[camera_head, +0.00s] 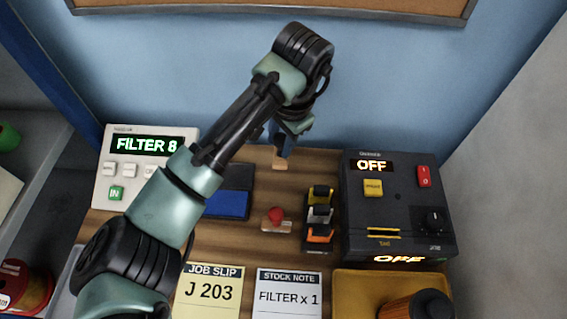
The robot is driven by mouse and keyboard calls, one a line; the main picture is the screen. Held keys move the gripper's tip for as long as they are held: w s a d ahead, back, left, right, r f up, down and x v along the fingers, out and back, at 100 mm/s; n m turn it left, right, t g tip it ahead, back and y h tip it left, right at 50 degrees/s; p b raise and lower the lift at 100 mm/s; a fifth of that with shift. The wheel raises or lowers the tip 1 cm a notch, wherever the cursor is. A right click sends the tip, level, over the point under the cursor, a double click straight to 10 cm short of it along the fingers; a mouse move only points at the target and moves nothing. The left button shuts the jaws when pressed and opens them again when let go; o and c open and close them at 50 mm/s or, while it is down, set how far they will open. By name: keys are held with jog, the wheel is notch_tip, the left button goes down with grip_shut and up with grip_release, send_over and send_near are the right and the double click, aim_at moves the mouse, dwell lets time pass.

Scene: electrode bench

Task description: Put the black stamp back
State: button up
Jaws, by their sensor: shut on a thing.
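My gripper (283,151) points down at the back of the wooden bench, shut, with its fingertips right above a small pale wooden piece (280,164). The black stamp is mostly hidden by my fingers, and I cannot make out its handle. I cannot tell whether the wooden piece is the stamp's own base or a rest beneath it. A red-knobbed stamp (276,215) stands on a similar pale wooden piece (277,227) in front of my gripper. A dark ink pad with a blue face (227,204) lies to the left, partly behind my arm.
A rack (319,215) with yellow, grey and orange items stands right of the red stamp. A dark machine reading OFF (398,205) is at right, a white FILTER 8 panel (148,144) at left. Two paper notes (289,292) and a yellow tray (352,295) lie in front.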

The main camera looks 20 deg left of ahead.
jog(key=x, duration=0.2)
jog(key=d+x, duration=0.1)
jog(key=x, duration=0.2)
jog(key=s+x, duration=0.1)
jog(key=x, duration=0.1)
jog(key=shift+d+f+p, duration=0.1)
jog(key=shift+f+p, duration=0.2)
jog(key=shift+f, duration=0.25)
jog(key=shift+f, duration=0.1)
jog(key=o, duration=1)
jog(key=shift+o, duration=0.2)
jog(key=v, duration=1.2)
jog(key=shift+r, duration=0.2)
